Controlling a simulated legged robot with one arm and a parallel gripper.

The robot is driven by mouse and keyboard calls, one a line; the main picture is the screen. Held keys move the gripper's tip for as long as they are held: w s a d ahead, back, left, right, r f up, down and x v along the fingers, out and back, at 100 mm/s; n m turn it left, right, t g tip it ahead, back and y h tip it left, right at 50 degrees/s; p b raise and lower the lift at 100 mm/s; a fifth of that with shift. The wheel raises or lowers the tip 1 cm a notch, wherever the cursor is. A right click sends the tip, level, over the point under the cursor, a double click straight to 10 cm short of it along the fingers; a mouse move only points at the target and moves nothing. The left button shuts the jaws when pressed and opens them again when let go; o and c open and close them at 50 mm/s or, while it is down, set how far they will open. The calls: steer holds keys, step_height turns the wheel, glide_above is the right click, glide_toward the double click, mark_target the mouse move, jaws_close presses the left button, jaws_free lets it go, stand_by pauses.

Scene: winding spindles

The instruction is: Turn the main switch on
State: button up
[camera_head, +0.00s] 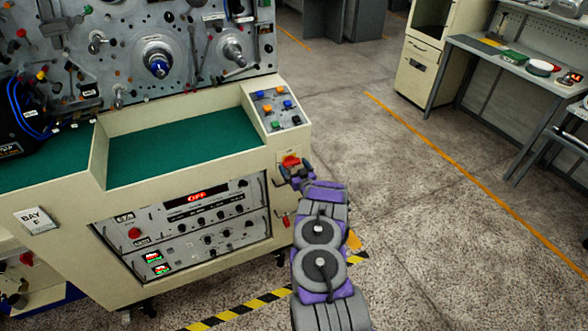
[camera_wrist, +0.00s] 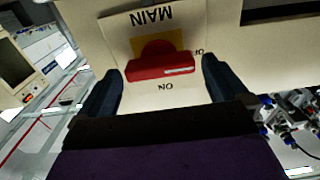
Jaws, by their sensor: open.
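The red main switch (camera_head: 291,160) sits on the right end face of the cream console, below the button panel. In the wrist view the red switch handle (camera_wrist: 160,67) lies crosswise over a yellow plate (camera_wrist: 152,45). The label shows "MAIN" and "ON" upside down there; another mark beside it is partly hidden. My gripper (camera_head: 296,174) is at the switch in the head view. In the wrist view my gripper (camera_wrist: 161,80) is open, with one dark finger on each side of the handle. Gaps show between fingers and handle; I see no clear contact.
The console's display (camera_head: 196,197) reads "OFF". A red handle (camera_head: 286,219) is on the face below the switch. Coloured buttons (camera_head: 277,106) are above it. A workbench (camera_head: 500,52) and cabinet (camera_head: 421,62) stand far right. Open floor (camera_head: 430,190) lies between.

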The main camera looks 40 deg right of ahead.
steer(key=shift+w+d, duration=0.1)
steer(key=shift+w, duration=0.1)
steer(key=shift+c, duration=0.5)
steer(key=c, duration=0.8)
